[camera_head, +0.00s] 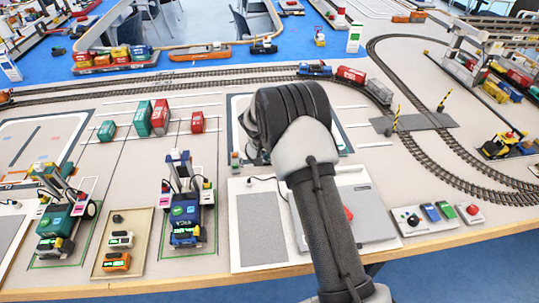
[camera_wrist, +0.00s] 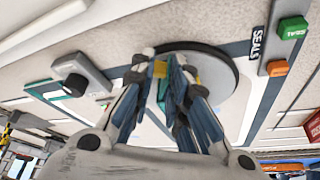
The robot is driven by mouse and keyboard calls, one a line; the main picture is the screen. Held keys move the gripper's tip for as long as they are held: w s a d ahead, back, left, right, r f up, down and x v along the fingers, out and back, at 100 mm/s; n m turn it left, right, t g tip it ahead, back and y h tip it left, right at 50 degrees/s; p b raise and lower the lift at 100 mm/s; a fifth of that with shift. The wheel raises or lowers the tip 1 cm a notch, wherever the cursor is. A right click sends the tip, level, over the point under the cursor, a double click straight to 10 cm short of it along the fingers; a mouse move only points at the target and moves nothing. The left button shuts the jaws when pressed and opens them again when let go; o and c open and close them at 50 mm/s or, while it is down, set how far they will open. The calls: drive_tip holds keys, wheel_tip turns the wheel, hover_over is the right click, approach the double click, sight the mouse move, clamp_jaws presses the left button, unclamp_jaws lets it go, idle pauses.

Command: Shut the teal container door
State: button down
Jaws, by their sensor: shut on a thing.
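In the wrist view my gripper (camera_wrist: 165,78) is shut on a small, narrow teal piece (camera_wrist: 162,92) with yellow at its tip. Whether this is part of the container door I cannot tell. Below the tips is a round grey disc (camera_wrist: 222,75). In the head view my arm hides the gripper and what lies under it. A larger teal container (camera_head: 143,118) stands among red ones left of my arm, with a smaller teal container (camera_head: 106,131) beside it. No open door shows clearly on either.
A SEALS strip with a green block (camera_wrist: 293,28) and an orange block (camera_wrist: 277,68) lies right of the disc. A dark knob box (camera_wrist: 77,80) is to the left. Toy trucks (camera_head: 185,215), a tan tray (camera_head: 122,240) and curved rails (camera_head: 420,130) surround the work area.

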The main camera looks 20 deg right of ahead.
drive_tip(key=c, duration=1.6)
unclamp_jaws()
drive_tip(key=shift+s, duration=0.1)
